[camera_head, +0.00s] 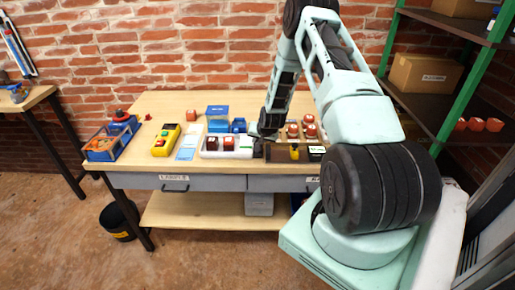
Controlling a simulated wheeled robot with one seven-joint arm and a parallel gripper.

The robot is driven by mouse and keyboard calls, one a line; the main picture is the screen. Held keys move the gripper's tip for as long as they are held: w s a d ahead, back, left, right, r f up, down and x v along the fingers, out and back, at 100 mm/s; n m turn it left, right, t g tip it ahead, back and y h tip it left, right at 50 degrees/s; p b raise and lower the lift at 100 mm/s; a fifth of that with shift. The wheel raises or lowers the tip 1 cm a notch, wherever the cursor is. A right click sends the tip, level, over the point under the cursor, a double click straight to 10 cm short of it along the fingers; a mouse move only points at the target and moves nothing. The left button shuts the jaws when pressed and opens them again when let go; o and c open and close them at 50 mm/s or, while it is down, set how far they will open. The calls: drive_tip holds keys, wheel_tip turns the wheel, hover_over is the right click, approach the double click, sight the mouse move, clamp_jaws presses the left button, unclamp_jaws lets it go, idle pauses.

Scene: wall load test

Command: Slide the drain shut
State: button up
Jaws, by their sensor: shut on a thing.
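A low dark unit (283,154) with a yellow part (294,152) lies along the front edge of the wooden table, right of the white tray. It seems to be the drain, but its slide is too small to make out surely. My gripper (259,146) points down at the unit's left end, between it and the white tray. Its jaws are shut on a small dark part there, which they mostly hide. How far the slide stands open cannot be told.
A white tray (226,154) with red-and-dark blocks stands close left of my gripper. A yellow control box (166,140), a blue bin (113,140) and a blue box (217,112) are further left. Several red blocks (309,131) sit behind the unit. A green-posted shelf (452,94) stands right.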

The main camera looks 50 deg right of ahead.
drive_tip(key=shift+w+d+b, duration=0.45)
drive_tip(key=shift+w+d, duration=0.25)
drive_tip(key=shift+w, duration=0.05)
drive_tip(key=o, duration=0.8)
drive_tip(key=shift+r, duration=0.15)
wheel_tip(320, 180, up, 7)
drive_tip(key=p, duration=0.3)
drive_tip(key=shift+p, duration=0.4)
idle(0.4)
